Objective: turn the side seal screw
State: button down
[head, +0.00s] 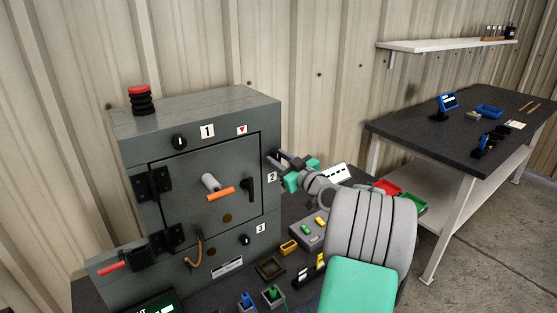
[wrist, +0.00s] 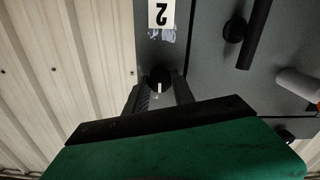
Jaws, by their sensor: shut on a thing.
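The grey enclosure (head: 190,110) stands on a dark bench, its door shut. The side seal screw (wrist: 158,80) is a black round knob with a white mark, below the upside-down label 2 (wrist: 161,14) in the wrist view. My gripper (wrist: 160,92) has its two fingers on either side of this knob and is shut on it. In the head view my gripper (head: 281,163) reaches the right side of the enclosure from the right, near label 2 (head: 271,177); the fingers hide most of the knob there.
The door has an orange-tipped handle (head: 220,193) and a black handle (head: 250,189). Knobs sit by labels 1 (head: 207,131) and 3 (head: 261,228). A red-black stack (head: 141,99) stands on top. Small parts and a grey box (head: 310,234) crowd the bench in front.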

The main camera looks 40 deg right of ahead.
jog(key=shift+m, duration=0.3)
jog(key=m+b, duration=0.1)
jog(key=m, duration=0.9)
dwell(0.5)
jog(key=c, duration=1.1)
grip_release()
jog(key=shift+o, duration=0.2)
jog(key=shift+d, duration=0.1)
